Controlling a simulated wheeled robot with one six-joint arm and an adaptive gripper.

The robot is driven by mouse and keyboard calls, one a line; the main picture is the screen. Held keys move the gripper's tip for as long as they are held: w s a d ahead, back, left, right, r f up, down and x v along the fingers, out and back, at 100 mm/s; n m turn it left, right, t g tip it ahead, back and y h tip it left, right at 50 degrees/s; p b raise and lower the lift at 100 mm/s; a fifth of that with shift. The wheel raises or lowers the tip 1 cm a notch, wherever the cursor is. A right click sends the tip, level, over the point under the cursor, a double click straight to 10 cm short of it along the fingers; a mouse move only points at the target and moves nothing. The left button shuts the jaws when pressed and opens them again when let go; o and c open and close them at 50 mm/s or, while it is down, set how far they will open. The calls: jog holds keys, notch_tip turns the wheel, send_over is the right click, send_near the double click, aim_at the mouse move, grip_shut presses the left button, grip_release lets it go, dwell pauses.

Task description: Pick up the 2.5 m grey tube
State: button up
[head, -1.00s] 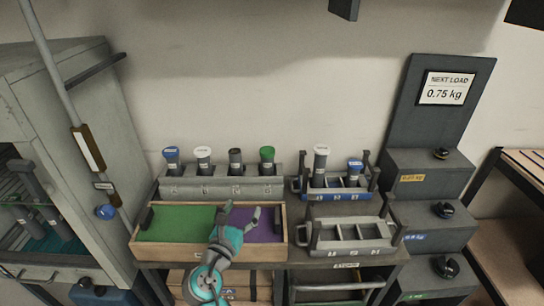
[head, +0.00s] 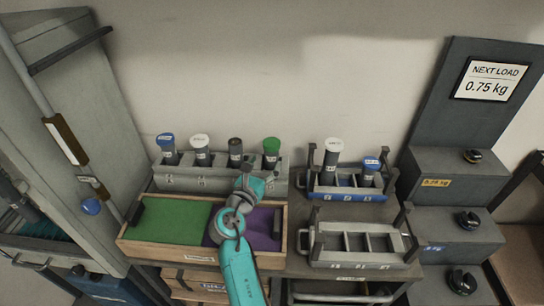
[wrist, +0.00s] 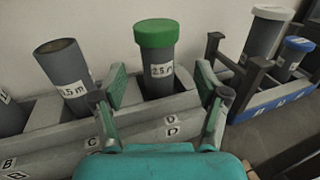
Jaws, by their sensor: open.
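A grey tube with a dark grey top (head: 235,152) stands in the third slot of the back rack. In the wrist view this tube (wrist: 64,78) tilts to the left, with a label ending in ".5 m"; its first digit is unclear. To its right stands a green-capped tube (head: 271,153), whose label appears to read 2.5 m in the wrist view (wrist: 158,62). My gripper (wrist: 161,95) is open and empty in front of the rack. Its fingers flank the green-capped tube in the picture, but I see no contact.
The grey rack (head: 205,180) also holds blue-capped (head: 168,150) and white-capped (head: 201,150) tubes. A blue-fronted rack (head: 350,195) stands right, with a grey slotted carrier (head: 365,258) before it. A wooden tray (head: 180,253) with green and purple sections lies below my gripper.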

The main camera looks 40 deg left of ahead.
aim_at(269, 155)
jog(key=shift+x, duration=2.85)
jog(key=shift+s+a, duration=0.1)
jog(key=shift+a, duration=0.05)
grip_shut()
